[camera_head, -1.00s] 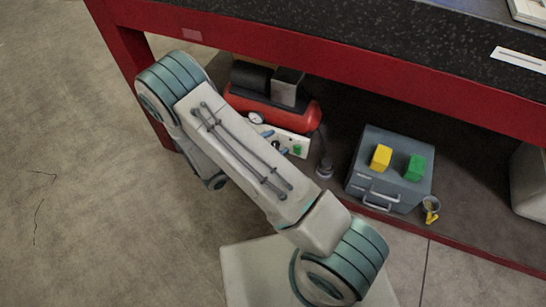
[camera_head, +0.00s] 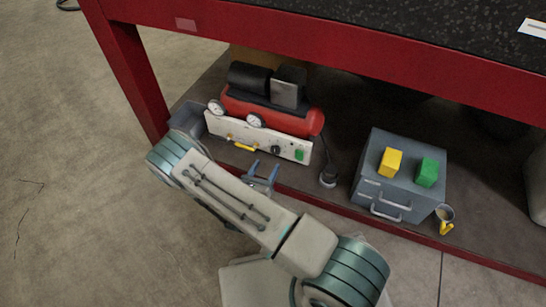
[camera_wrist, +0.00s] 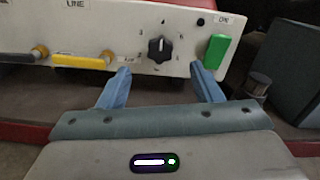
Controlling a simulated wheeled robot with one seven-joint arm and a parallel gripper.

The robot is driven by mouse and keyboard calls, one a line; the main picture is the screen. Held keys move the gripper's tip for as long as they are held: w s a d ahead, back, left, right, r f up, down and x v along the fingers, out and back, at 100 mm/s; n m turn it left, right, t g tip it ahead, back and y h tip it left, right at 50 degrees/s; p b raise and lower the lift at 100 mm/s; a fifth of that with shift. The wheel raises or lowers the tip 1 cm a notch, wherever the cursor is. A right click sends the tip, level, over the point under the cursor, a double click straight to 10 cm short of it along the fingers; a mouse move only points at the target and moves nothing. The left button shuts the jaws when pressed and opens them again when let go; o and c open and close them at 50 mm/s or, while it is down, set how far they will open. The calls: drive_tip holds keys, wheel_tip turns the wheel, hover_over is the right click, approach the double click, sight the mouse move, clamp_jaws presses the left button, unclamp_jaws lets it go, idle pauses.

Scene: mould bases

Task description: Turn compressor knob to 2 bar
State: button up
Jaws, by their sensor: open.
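The red compressor (camera_head: 268,110) stands on the lower shelf under the workbench, with a white control panel (camera_head: 225,131) on its front. The black knob (camera_wrist: 158,50) sits on the panel with a numbered scale around it; it also shows in the head view (camera_head: 276,150). Its pointer is roughly upward, but the exact value is too small to read. My gripper (camera_wrist: 167,83) is open and empty, its two blue fingers apart, in front of and below the knob, not touching it. In the head view the gripper (camera_head: 263,170) is just in front of the panel.
A green switch (camera_wrist: 216,52) is right of the knob, and a yellow lever (camera_wrist: 82,62) is left. The red bench beam (camera_head: 330,58) runs above.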

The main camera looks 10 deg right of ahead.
sight(274, 152)
drive_tip(key=b+x, duration=0.1)
drive_tip(key=x, duration=0.6)
drive_tip(key=shift+b, duration=0.4)
drive_tip(key=c, duration=1)
